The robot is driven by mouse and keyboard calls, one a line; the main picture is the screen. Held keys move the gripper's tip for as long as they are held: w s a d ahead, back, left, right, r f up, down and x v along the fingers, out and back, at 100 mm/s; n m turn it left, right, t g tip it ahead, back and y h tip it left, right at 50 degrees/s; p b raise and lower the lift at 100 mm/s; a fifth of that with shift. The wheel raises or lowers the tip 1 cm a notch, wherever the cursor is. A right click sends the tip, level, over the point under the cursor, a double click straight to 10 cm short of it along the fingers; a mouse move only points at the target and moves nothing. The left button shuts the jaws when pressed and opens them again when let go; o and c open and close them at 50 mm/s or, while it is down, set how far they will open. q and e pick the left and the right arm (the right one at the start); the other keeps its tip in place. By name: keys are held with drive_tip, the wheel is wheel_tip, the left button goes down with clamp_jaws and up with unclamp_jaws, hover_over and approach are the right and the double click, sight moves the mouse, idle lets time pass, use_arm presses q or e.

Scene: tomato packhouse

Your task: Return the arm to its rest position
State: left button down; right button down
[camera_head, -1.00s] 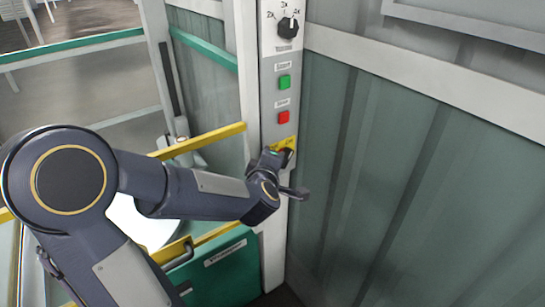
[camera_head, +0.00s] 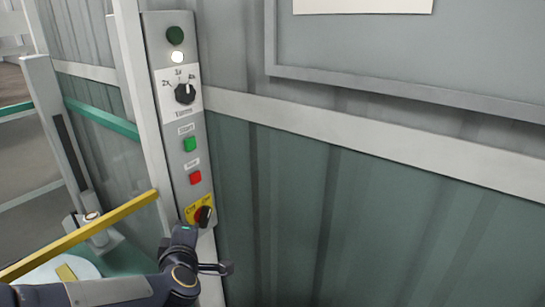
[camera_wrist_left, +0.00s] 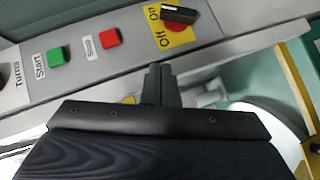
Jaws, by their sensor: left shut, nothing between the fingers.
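My left arm comes in from the lower left in the head view. My left gripper (camera_head: 222,268) is near the lower end of the control panel (camera_head: 176,120), just below the rotary switch (camera_head: 204,215) on its yellow plate. In the left wrist view the shut, empty fingers (camera_wrist_left: 158,72) point toward the panel. The red rotary switch with its black handle (camera_wrist_left: 179,14) shows beyond them, apart from the fingers. My right gripper is not in view.
The panel carries a green button (camera_head: 190,144), a red button (camera_head: 195,177), a timer knob (camera_head: 184,93) and a lit white lamp (camera_head: 176,57). A yellow bar (camera_head: 80,236) runs beside the arm at left. A corrugated wall (camera_head: 370,210) fills the right.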

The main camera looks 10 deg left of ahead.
use_arm(q)
drive_tip(key=s+d+r+m+h+p, duration=0.4)
drive_tip(key=s+d+r+m+h, duration=0.15)
drive_tip(key=d+m+h, duration=0.4)
drive_tip(key=s+f+m+g+p, duration=0.3)
drive_tip(key=s+m+g, duration=0.4)
drive_tip(key=s, duration=0.8)
drive_tip(key=shift+s+f+m+g, duration=0.15)
drive_tip(key=shift+f+m+g, duration=0.15)
drive_tip(key=shift+m, duration=0.25)
drive_tip(key=shift+d, duration=0.1)
